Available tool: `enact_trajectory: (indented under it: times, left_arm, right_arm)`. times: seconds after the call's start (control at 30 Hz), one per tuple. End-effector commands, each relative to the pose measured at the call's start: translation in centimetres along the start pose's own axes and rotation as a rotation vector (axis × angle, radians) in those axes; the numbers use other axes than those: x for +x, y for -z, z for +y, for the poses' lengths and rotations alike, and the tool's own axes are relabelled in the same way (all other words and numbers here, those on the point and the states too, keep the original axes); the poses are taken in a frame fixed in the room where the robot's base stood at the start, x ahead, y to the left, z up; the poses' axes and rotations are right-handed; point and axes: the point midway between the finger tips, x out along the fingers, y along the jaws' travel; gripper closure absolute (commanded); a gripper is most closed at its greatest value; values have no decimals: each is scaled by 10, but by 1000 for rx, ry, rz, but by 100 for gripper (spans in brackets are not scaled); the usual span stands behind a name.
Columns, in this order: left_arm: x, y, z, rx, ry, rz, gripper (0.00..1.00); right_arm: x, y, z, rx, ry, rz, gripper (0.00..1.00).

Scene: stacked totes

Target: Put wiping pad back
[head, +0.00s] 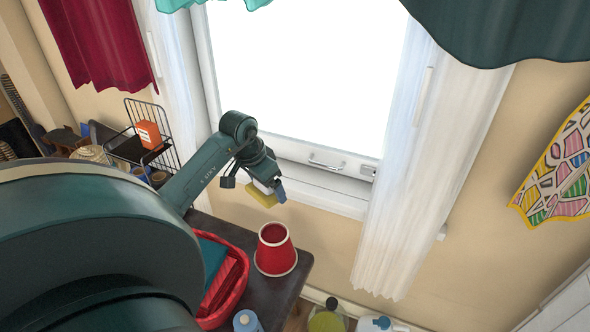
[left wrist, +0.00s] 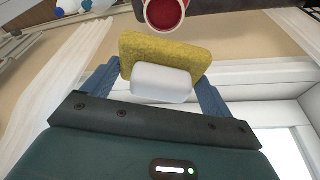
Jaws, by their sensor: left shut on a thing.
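The wiping pad (left wrist: 162,54) has a yellow sponge-like layer and a white block-shaped back (left wrist: 161,83). My left gripper (left wrist: 163,82) is shut on it, with one blue finger on each side. In the head view the wiping pad (head: 262,196) hangs from my left gripper (head: 268,187), in the air in front of the wall below the window. A red cup-shaped container (head: 274,248) stands on the dark table below and is apart from the pad. It also shows in the left wrist view (left wrist: 166,12). My right gripper is not in view.
A red basket (head: 236,290) with teal and red contents sits on the dark table (head: 291,284). A wire rack (head: 150,140) holds an orange box (head: 148,134). Bottles (head: 327,318) stand low at the bottom. White curtains (head: 400,190) flank the window.

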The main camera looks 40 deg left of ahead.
Motion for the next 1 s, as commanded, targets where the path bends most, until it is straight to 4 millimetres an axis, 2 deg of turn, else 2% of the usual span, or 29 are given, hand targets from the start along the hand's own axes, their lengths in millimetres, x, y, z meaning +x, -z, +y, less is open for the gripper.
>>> enact_trajectory:
  times: [0.1, 0.3, 0.8, 1.0]
  left_arm:
    - [8, 26, -12, 0, 3, 3, 41]
    - [19, 62, -28, 0, 4, 2, 41]
    - [40, 134, -55, 0, -3, 4, 41]
    - [47, 154, -65, 1, -2, 5, 41]
  right_arm:
    - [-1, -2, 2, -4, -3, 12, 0]
    - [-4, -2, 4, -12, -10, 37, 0]
    - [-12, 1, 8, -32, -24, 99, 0]
    - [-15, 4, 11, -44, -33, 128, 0]
